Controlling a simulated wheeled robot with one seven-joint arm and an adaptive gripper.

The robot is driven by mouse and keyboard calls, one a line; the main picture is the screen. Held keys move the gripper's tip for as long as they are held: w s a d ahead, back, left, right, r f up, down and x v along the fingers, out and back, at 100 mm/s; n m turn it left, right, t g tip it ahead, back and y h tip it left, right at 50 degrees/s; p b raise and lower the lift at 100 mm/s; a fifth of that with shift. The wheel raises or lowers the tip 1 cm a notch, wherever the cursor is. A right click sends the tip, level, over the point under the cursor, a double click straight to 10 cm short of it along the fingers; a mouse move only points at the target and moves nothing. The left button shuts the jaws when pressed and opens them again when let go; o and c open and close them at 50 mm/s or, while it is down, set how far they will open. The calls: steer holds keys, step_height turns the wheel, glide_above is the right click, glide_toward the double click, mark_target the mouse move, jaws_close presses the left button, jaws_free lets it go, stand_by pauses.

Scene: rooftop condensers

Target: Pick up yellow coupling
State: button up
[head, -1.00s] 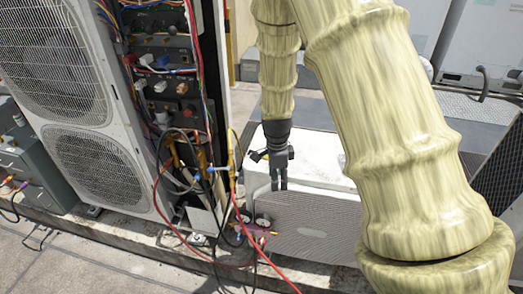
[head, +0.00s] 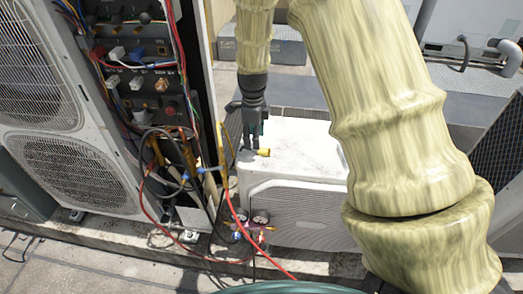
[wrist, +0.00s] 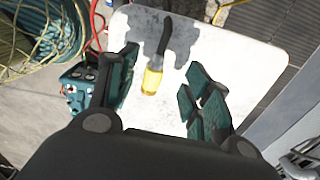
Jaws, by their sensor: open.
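The yellow coupling (head: 264,152) lies on the flat white top of a low unit (head: 310,150), near its left end in the head view. My gripper (head: 252,143) points down just above and beside the coupling. In the wrist view my gripper (wrist: 163,65) is open, with one finger on each side of the coupling. The fingers do not appear to touch it.
An open condenser cabinet (head: 135,70) with wiring stands left of the unit. Red, black and yellow hoses (head: 232,205) and gauges (head: 260,217) hang by the unit's left front corner. The white top right of the coupling is clear.

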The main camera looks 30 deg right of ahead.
mark_target(261, 151)
steer(key=shift+s+d+f, duration=0.2)
steer(key=shift+s+f, duration=0.05)
steer(key=shift+s, duration=0.2)
steer(key=shift+f+p, duration=0.65)
steer(key=shift+f, duration=1.5)
steer(key=shift+d, duration=0.1)
jaws_close()
